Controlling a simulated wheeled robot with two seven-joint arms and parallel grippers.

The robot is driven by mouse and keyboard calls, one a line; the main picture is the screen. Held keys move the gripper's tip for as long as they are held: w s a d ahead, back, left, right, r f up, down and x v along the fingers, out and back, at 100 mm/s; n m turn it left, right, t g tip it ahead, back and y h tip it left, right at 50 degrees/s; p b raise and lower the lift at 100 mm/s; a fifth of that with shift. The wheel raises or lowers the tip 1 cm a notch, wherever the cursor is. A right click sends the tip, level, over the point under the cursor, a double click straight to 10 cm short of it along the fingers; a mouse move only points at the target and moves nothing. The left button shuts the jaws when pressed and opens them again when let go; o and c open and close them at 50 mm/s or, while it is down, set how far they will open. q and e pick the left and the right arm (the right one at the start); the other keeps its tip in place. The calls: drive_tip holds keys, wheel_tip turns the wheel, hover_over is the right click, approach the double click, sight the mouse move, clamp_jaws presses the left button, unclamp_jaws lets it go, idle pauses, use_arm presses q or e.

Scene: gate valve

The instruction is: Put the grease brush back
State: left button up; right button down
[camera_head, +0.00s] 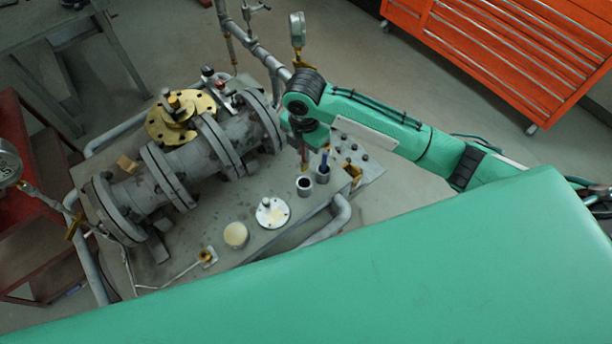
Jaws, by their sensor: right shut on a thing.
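My right gripper (305,143) points down over the right part of the grey bench and is shut on a thin reddish-brown thing, which I take for the grease brush (304,158). The brush hangs about upright, its upper part hidden by the gripper. Just below it in the picture stands a small grey cup (304,189) with a dark open mouth. I cannot tell how high the brush is above it. A second grey cup (322,177) beside it holds a thing with a blue handle (325,158). My left gripper is not in view.
A flanged grey valve body (190,160) with a brass flange (180,115) fills the left and middle of the bench. A white disc (272,212) and a round tan-topped tin (236,235) stand in front. Bolts (350,147) lie at right. An orange tool cabinet (510,50) is behind.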

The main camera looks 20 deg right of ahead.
sight(304, 168)
wheel_tip(304, 168, down, 9)
drive_tip(key=shift+a+f+p, duration=0.1)
drive_tip(key=shift+p, duration=0.85)
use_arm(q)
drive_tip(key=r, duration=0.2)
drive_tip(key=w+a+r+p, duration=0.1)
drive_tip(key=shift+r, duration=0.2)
use_arm(e)
wheel_tip(304, 168, down, 4)
drive_tip(key=shift+f, duration=0.1)
drive_tip(key=shift+f, duration=0.15)
drive_tip(key=c, duration=1.4)
unclamp_jaws()
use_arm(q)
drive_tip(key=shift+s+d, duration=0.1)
